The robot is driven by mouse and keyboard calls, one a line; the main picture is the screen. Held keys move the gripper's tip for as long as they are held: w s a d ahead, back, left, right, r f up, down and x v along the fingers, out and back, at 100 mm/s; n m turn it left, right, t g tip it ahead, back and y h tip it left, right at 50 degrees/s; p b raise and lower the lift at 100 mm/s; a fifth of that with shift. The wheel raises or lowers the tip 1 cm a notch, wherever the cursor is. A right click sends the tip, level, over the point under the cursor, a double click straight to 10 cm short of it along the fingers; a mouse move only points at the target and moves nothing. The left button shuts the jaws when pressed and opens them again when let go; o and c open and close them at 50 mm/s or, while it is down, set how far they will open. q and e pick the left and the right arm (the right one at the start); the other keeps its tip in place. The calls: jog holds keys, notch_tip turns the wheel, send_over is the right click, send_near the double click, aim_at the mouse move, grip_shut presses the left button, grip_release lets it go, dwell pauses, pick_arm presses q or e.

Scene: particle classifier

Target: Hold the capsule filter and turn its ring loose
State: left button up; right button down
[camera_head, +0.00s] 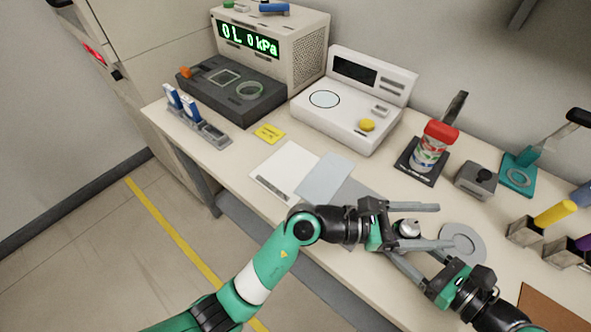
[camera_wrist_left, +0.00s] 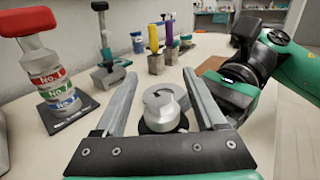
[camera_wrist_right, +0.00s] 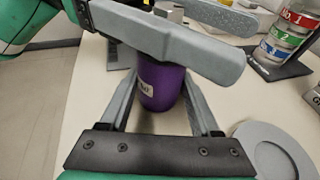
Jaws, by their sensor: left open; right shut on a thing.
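The capsule filter has a purple body with a white label (camera_wrist_right: 158,85) in the right wrist view, and a silver ring and cap on top (camera_head: 408,228). The cap also shows in the left wrist view (camera_wrist_left: 160,108). My right gripper (camera_wrist_right: 160,78) is shut on the purple body, which stands upright between its fingers. My left gripper (camera_head: 442,225) is open, with one finger on each side of the silver top. In the left wrist view a gap shows on both sides. In the head view the purple body is hidden below the cap and fingers.
A grey round dish (camera_head: 476,238) lies close beside my right gripper. A red-capped bottle (camera_head: 432,150) stands behind on a dark base. Holders with yellow (camera_head: 555,213) and purple-handled tools stand at right. A grey sheet (camera_head: 325,177) and white pad (camera_head: 285,170) lie left.

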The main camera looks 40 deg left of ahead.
pick_arm(q)
jog(key=v, duration=1.2)
jog(key=s+d, duration=0.1)
jog(key=d, duration=0.1)
jog(key=s+d+g+h, duration=0.1)
jog(key=s+d, duration=0.1)
jog(key=s+d+m+g+h, duration=0.1)
jog(key=d, duration=0.1)
jog(key=shift+s+f, duration=0.15)
jog(key=shift+f, duration=0.1)
jog(key=s+r+n+t+h, duration=0.3)
jog(key=s+r+n, duration=0.25)
jog(key=r, duration=0.25)
jog(key=a+r+m+t+y, duration=0.2)
jog(key=a+m+t+y, duration=0.3)
jog(key=m, duration=0.6)
jog(key=a+r+m+t+y, duration=0.3)
jog(key=m+y, duration=0.4)
jog(key=m, duration=0.5)
jog(key=w+a+r+m+t+y, duration=0.1)
jog(key=a+r+m+t+y, duration=0.2)
jog(key=m, duration=0.9)
jog(key=a+t+y, duration=0.3)
jog(key=shift+a+r+t, duration=0.2)
jog(key=shift+a+t, duration=0.15)
jog(key=shift+t, duration=0.05)
jog(key=shift+w+m, duration=0.1)
jog(key=shift+m, duration=0.15)
jog(key=shift+c, duration=0.3)
